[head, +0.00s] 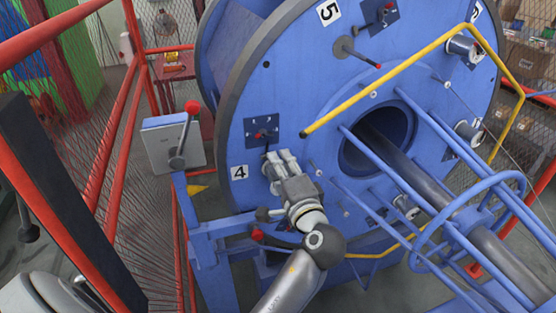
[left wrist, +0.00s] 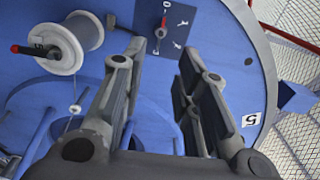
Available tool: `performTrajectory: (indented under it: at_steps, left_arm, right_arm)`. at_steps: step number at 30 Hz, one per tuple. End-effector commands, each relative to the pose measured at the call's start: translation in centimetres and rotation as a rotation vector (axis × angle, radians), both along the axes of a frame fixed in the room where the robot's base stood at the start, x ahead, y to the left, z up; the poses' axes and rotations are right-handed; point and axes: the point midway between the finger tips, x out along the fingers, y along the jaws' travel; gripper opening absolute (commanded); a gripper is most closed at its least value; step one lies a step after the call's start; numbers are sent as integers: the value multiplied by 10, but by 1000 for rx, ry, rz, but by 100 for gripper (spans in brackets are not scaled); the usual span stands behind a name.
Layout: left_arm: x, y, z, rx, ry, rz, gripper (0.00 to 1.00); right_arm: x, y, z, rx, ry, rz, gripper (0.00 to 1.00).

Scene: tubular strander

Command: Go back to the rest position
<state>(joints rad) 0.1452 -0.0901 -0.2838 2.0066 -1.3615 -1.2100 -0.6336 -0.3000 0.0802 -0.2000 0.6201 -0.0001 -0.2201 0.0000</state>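My left gripper (head: 277,158) reaches up from the bottom of the head view to the face of the big blue strander disc (head: 300,80). Its tips are just below a small dark switch panel (head: 262,132) near the label 4 (head: 239,172). In the left wrist view the two fingers of my left gripper (left wrist: 158,65) stand well apart with nothing between them. Beyond them is a dark panel with a red pointer switch (left wrist: 162,30). Whether the tips touch the disc is unclear. My right gripper is not in view.
A grey box with a red-knobbed lever (head: 183,135) stands left of the disc. Red fence rails (head: 120,130) with mesh run along the left. A yellow bent rail (head: 375,85) and blue bars around a shaft (head: 440,190) project on the right. A white spool (left wrist: 70,42) is left of the fingers.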

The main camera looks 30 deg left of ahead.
Motion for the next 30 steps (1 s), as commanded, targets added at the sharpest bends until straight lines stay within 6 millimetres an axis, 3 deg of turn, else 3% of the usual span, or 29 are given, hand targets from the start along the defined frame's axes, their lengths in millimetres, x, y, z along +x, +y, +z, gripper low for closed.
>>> performTrajectory:
  at_steps: [13,16,20,23,27,30]
  left_arm:
    - [0,0,0,-1,0,0,29]
    - [-3,2,-10,-32,7,-4,29]
    - [-20,8,-54,-189,38,-21,29]
    - [-46,10,-105,-394,77,-30,29]
    - [-94,0,-171,-702,146,-16,29]
    - [-133,-14,-206,-906,203,12,29]
  right_arm:
    - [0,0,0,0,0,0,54]
    - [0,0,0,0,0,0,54]
    - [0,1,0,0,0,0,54]
    - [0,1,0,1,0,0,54]
    - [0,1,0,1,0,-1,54]
    - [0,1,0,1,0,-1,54]
